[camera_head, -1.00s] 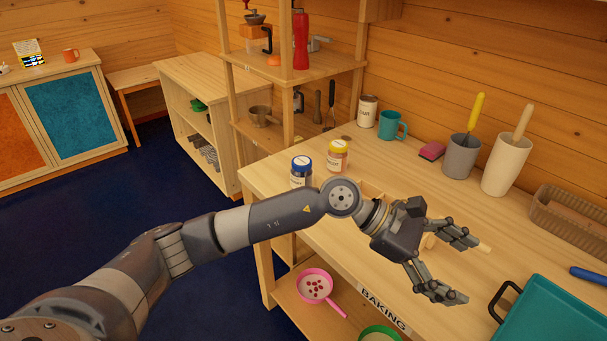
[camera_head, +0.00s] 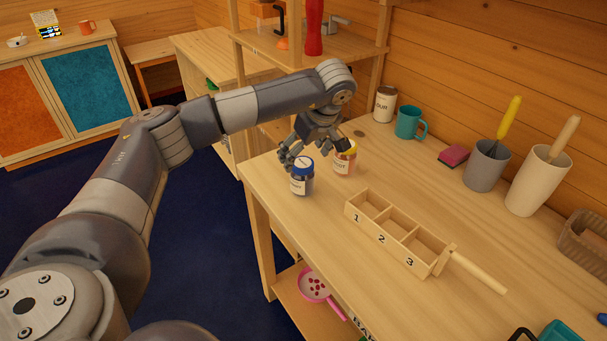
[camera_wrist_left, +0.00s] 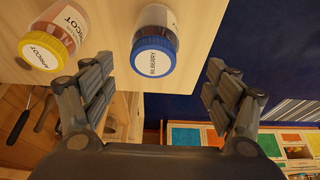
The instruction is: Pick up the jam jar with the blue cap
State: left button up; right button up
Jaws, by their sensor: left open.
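The jam jar with the blue cap (camera_head: 301,180) stands upright near the left end of the wooden workbench. In the left wrist view the blue-capped jar (camera_wrist_left: 154,50), its lid label reading like "bilberry", lies ahead between the fingers. My left gripper (camera_head: 318,157) is open and empty, just behind the jar in the head view, with fingers close to its cap. The wrist view shows the open left gripper (camera_wrist_left: 158,85) with a finger to each side. A yellow-capped apricot jar (camera_head: 344,160) stands close by on the right; it also shows in the wrist view (camera_wrist_left: 55,35). My right gripper is not in view.
A wooden box with compartments 1, 2 and 3 (camera_head: 351,212) and a handle lies right of the jars. A flour tin (camera_head: 384,104), teal mug (camera_head: 408,122), pink sponge (camera_head: 453,156) and grey pot (camera_head: 484,168) stand behind. The bench's near left area (camera_head: 270,185) is clear.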

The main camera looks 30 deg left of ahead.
aim_at(303, 164)
pick_arm(q)
jog(key=shift+w+a+f, duration=0.1)
jog(key=shift+a+f, duration=0.1)
jog(key=shift+f, duration=0.3)
jog(key=shift+w+f, duration=0.2)
jog(key=shift+f, duration=0.1)
jog(key=p+x, duration=0.2)
jog(key=x, duration=0.2)
jog(key=shift+w+d+f, duration=0.1)
jog(key=shift+w+f, duration=0.05)
jog(key=shift+f, duration=0.3)
jog(key=shift+w+f, duration=0.1)
jog(key=shift+f, duration=0.05)
jog(key=shift+c, duration=0.5)
jog(key=c, duration=1.4)
jog(key=shift+o, duration=0.2)
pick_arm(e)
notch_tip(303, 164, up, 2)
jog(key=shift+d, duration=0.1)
